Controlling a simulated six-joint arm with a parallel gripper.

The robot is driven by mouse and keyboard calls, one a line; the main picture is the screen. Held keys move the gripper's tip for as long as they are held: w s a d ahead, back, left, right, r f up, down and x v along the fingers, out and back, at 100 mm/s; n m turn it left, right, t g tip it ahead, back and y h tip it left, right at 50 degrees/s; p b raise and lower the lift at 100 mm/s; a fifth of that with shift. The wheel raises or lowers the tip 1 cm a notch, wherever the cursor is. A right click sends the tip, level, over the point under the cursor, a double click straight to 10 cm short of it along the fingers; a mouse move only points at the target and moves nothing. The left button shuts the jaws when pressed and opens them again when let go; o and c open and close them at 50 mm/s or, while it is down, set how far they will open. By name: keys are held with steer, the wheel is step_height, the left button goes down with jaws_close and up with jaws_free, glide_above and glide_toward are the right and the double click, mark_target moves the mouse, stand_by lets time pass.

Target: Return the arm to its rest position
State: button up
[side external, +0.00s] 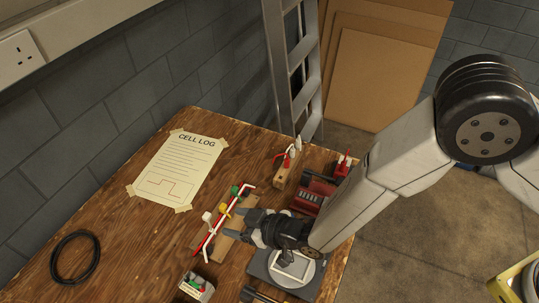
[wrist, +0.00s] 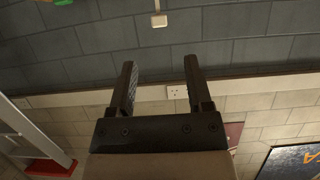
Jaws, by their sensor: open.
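My gripper (side external: 234,225) is at the end of my arm over the front right part of the wooden table. Its two dark fingers are spread apart, and a wooden rack with a red and white rod (side external: 216,231) lies just beyond and partly beneath them in the side view. In the wrist view my gripper (wrist: 159,64) points towards the grey block wall, and nothing sits between its fingers. I cannot tell the exact height of the gripper above the rack.
Near the arm are a red device (side external: 311,194), a wooden block with a plug (side external: 285,171), a grey-based device (side external: 268,266) and a small box (side external: 197,287). A black cable coil (side external: 75,257) lies left. A ladder (side external: 299,70) stands behind the table (side external: 130,234), whose left part is mostly clear.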

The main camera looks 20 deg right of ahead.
steer(key=w+d+r+m+g+h, duration=0.1)
steer(key=d+r+m+h, duration=0.15)
steer(key=d, duration=0.55)
steer(key=w+d+r+m+h, duration=0.1)
steer(key=w+d+r+h, duration=0.15)
steer(key=d, duration=0.45)
steer(key=w+d+r+m+g+h, duration=0.1)
steer(key=d+r, duration=0.2)
steer(key=d, duration=0.5)
steer(key=s+d+r+m+g+h, duration=0.1)
steer(key=s+d+r+m+g, duration=0.1)
steer(key=s+d, duration=0.5)
steer(key=s+d+r+m+g+h, duration=0.2)
steer(key=s+d, duration=0.5)
steer(key=d, duration=0.4)
steer(key=shift+d+r+g+h, duration=0.3)
steer(key=shift+g, duration=0.2)
